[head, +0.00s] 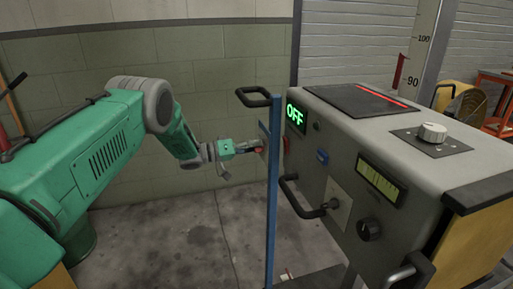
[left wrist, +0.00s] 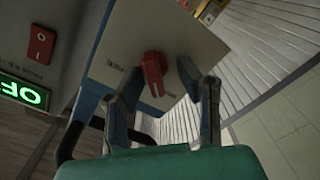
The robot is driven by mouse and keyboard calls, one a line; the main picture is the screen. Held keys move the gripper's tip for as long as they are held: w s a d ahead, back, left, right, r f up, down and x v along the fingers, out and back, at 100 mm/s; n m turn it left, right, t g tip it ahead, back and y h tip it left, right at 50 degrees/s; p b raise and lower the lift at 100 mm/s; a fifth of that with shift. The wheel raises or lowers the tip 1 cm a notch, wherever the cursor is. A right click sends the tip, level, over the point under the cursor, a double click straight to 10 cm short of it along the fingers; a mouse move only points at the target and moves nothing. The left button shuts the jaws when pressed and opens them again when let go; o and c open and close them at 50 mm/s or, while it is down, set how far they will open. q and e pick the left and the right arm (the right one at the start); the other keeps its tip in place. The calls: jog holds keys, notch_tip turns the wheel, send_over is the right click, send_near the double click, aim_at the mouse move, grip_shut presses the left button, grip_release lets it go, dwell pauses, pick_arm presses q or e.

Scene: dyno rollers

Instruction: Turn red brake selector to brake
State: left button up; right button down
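The red brake selector (left wrist: 153,72) is a red knob with a white mark on a grey plate (left wrist: 120,55), seen in the left wrist view. Its pointer end is towards my gripper. My left gripper (left wrist: 152,88) is open, with one dark finger on each side of the knob and visible gaps to it. In the head view my left gripper (head: 250,150) is close to the plate on the blue post (head: 273,200); the knob is hard to make out there. The small labels beside the knob are unreadable. My right gripper is not in view.
The grey machine (head: 335,150) stands right of the post, with a green OFF display (head: 296,113), black handles and a dark knob (head: 369,229). A red rocker switch (left wrist: 41,44) is near the plate. A black handle (head: 254,97) tops the post. The floor left of it is clear.

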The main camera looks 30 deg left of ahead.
pick_arm(q)
jog(key=shift+s+a, duration=0.1)
jog(key=v, duration=1.1)
jog(key=shift+s+a, duration=0.2)
jog(key=shift+a, duration=0.1)
jog(key=shift+f, duration=0.15)
jog(key=s+d+f+n+g+y, duration=0.1)
jog(key=s+d+f+y, duration=0.3)
jog(key=d+f, duration=0.45)
jog(key=s+d+f+n+g+y, duration=0.1)
jog(key=s+d+f+g+y, duration=0.2)
jog(key=d+f, duration=0.55)
jog(key=s+d+f+m+g+y, duration=0.1)
jog(key=s+d+f+g+y, duration=0.2)
jog(key=s, duration=0.6)
jog(key=s+d+f+m+g, duration=0.15)
jog(key=s+f, duration=0.25)
jog(key=s, duration=0.4)
jog(key=s+d+m+g+y, duration=0.1)
jog(key=s+g, duration=0.3)
jog(key=s, duration=1.2)
jog(key=shift+d+r+g+y, duration=0.2)
jog(key=shift+d+g+y, duration=0.15)
jog(key=shift+d, duration=0.15)
